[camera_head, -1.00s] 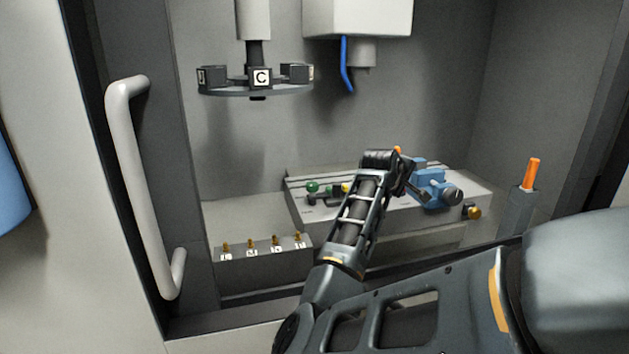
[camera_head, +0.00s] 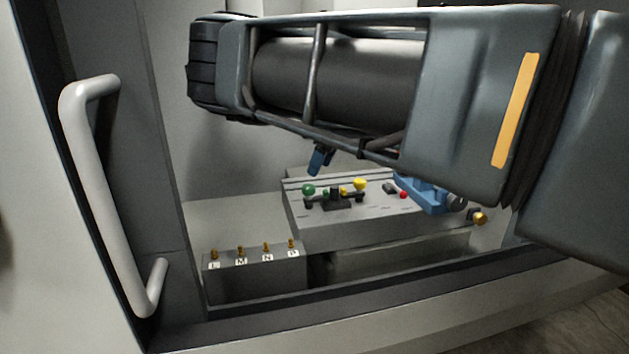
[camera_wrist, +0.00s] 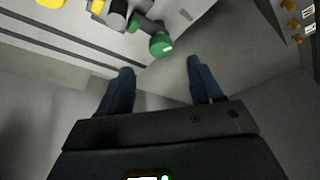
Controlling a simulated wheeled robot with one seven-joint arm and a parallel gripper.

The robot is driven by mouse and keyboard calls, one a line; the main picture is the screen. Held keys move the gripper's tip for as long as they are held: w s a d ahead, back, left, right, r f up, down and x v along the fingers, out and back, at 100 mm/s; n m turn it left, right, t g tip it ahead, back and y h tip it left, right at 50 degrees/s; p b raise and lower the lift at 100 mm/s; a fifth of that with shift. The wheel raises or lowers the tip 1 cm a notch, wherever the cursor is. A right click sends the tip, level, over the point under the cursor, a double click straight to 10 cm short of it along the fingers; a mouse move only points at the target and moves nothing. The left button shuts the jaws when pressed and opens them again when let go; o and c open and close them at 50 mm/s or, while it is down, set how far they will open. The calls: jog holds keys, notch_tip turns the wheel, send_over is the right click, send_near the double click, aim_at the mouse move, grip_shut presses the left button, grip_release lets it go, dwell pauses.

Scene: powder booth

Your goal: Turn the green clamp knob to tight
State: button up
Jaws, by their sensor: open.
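The green clamp knob (camera_head: 308,190) is a round ball on the left of the grey fixture block (camera_head: 390,226) in the head view. In the wrist view the green knob (camera_wrist: 160,44) lies just beyond my fingertips, near the middle between them. My gripper (camera_wrist: 160,67) is open and empty, with two dark blue fingers apart. In the head view a blue finger of my gripper (camera_head: 320,160) shows below my arm, above the block; the rest is hidden by the arm. I cannot tell whether the fingers touch the knob; they look apart from it.
A yellow knob (camera_head: 359,184) stands right of the green one on dark clamp parts. A red button (camera_head: 403,195) and a blue vise (camera_head: 428,195) are further right. A box with brass toggles (camera_head: 255,275) is at front left. A door handle (camera_head: 88,170) stands left.

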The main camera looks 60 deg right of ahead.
aim_at(309, 187)
jog(key=p+x, duration=0.1)
jog(key=x, duration=0.6)
jog(key=shift+w+f, duration=0.2)
jog(key=shift+w, duration=0.1)
jog(key=shift+c, duration=0.2)
jog(key=c, duration=1)
